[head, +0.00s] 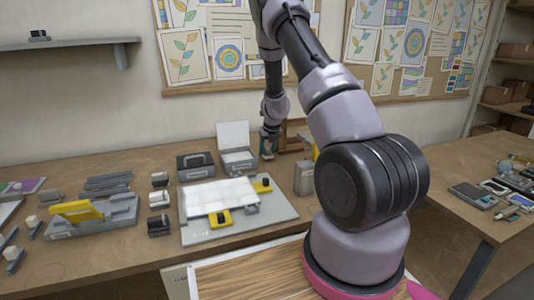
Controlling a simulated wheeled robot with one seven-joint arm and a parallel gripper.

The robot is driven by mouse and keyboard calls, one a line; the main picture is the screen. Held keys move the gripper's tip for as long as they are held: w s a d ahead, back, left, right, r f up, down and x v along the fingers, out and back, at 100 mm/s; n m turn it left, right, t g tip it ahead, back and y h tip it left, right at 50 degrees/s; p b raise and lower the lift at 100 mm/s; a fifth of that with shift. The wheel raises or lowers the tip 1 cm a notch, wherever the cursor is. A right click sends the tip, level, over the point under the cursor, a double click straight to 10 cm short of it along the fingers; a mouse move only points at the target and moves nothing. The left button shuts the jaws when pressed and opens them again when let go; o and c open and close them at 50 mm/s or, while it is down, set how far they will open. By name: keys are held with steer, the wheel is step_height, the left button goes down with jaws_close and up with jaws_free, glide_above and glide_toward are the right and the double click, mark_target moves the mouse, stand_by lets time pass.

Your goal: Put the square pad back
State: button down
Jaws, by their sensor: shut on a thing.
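My gripper (268,141) points down at the back of the table, just right of an open grey case (239,165) with its pale lid (233,135) standing up. The gripper is shut on a small grey-green thing (267,154), taken to be the square pad; it is small and partly hidden by the fingers, so its shape is unclear. I cannot tell whether it touches anything below.
A closed dark case (195,166) stands left of the open one. In front lies a grey board (270,212) with a pale panel (219,196) and yellow tools. A grey container (304,179) stands to the right. My arm hides part of the table there.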

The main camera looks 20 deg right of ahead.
steer(key=shift+f, duration=0.5)
steer(key=shift+c, duration=1.3)
jaws_free()
steer(key=shift+f, duration=0.15)
